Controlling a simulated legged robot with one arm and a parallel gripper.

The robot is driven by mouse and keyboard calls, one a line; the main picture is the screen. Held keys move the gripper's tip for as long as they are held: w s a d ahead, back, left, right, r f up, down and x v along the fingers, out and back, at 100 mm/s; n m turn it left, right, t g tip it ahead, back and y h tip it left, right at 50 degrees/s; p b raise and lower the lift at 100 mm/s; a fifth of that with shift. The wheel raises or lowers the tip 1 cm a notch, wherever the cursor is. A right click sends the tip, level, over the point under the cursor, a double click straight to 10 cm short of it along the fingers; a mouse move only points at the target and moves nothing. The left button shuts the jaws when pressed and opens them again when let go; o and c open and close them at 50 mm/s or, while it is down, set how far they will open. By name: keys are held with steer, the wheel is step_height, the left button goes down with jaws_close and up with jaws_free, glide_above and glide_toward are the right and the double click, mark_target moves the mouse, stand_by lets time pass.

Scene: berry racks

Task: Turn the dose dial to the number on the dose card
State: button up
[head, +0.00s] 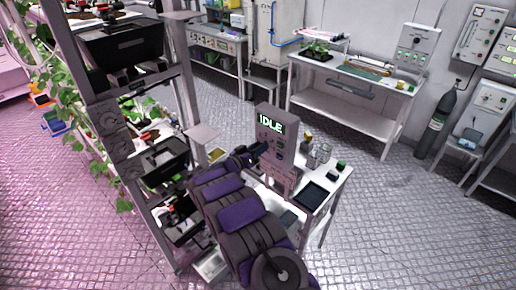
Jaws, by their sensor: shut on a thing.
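A grey dosing console (287,146) stands on a small bench, and its lit screen (270,123) reads IDLE in green. My gripper (259,149) reaches the left part of the console's front, below the screen. It is shut, apparently on the dose dial, which is hidden behind its fingers. The dial's number and pointer cannot be read. I cannot pick out the dose card or read a number on it at this size.
The small bench (327,207) holds a dark tray (314,194) and small jars right of the console. A tall plant rack (185,75) stands close on the left. A white workbench (345,107) is behind. Open floor lies to the right.

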steer(key=shift+a+f+m, duration=0.1)
steer(key=shift+a+m, duration=0.05)
steer(key=shift+m, duration=0.15)
steer(key=m+b, duration=0.2)
steer(key=m, duration=0.1)
steer(key=shift+f+b, duration=0.1)
steer(key=shift+b, duration=0.2)
steer(key=m+b, duration=0.4)
steer(key=m, duration=0.2)
steer(key=m+b, duration=0.2)
steer(key=b, duration=0.1)
steer(key=m+b, duration=0.3)
steer(key=shift+s+f, duration=0.1)
steer(key=shift+f, duration=0.1)
steer(key=m+b, duration=0.5)
steer(key=o, duration=1.1)
steer(key=shift+r, duration=0.15)
steer(key=shift+c, duration=0.2)
